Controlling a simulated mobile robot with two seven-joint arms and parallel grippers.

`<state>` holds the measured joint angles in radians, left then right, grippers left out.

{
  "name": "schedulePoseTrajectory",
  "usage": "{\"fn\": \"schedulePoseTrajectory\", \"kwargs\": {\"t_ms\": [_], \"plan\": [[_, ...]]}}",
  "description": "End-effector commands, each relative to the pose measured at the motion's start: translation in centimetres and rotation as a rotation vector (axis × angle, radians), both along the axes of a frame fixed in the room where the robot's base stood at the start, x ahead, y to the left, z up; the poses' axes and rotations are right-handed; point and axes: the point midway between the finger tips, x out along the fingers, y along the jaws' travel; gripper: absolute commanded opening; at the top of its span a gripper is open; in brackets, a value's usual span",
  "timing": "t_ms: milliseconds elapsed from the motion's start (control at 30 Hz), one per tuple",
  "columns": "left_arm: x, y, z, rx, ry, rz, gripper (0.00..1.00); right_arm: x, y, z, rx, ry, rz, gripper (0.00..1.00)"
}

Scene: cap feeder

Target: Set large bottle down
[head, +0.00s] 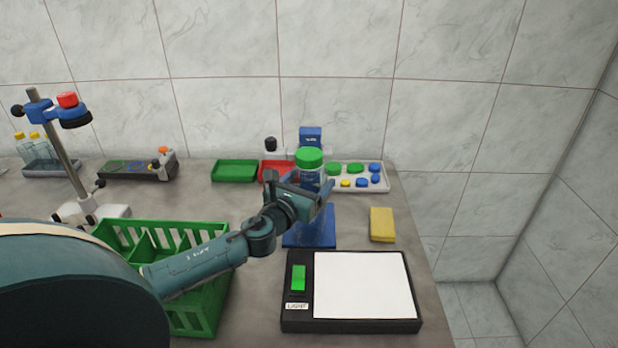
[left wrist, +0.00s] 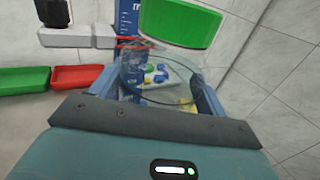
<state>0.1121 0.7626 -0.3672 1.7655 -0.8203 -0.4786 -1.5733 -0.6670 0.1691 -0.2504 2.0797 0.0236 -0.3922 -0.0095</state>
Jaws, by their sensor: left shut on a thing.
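My left gripper (head: 318,192) is shut on a large clear bottle (head: 311,178) with a green cap (head: 309,157). In the head view the bottle looks upright, over or in front of the red tray and the blue stand. In the left wrist view the clear bottle (left wrist: 160,78) is between the two fingers, and its green cap (left wrist: 180,20) is above them. The bottle's lower part is hidden by the gripper, so I cannot tell whether it touches anything. My right gripper is not in view.
A blue stand (head: 318,232) has its base below the gripper. A white tray of coloured caps (head: 382,185) is behind. A yellow sponge (head: 382,225), a light box (head: 366,287) and a green crate (head: 206,318) are nearby. Green (head: 235,171) and red (head: 268,168) trays stand at the back.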

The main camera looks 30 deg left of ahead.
Motion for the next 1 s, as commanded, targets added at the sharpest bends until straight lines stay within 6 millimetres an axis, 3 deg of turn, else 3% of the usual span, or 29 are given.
{"fn": "schedulePoseTrajectory", "kwargs": {"t_ms": [200,233,467,767,1000], "plan": [[0.1,0.0,0.3,0.001,-0.010,0.000,0.04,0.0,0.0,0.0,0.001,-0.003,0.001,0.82],[0.0,0.0,-0.1,-0.001,0.000,0.000,0.78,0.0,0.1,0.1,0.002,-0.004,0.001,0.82],[0.0,0.0,-0.1,0.000,0.000,0.000,0.96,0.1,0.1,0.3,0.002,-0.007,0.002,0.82],[-0.1,0.0,0.1,0.000,0.000,-0.001,0.97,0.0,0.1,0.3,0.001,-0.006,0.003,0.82],[-3.4,-0.4,-0.1,0.001,0.003,-0.004,0.97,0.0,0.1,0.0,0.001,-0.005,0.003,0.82]]}}
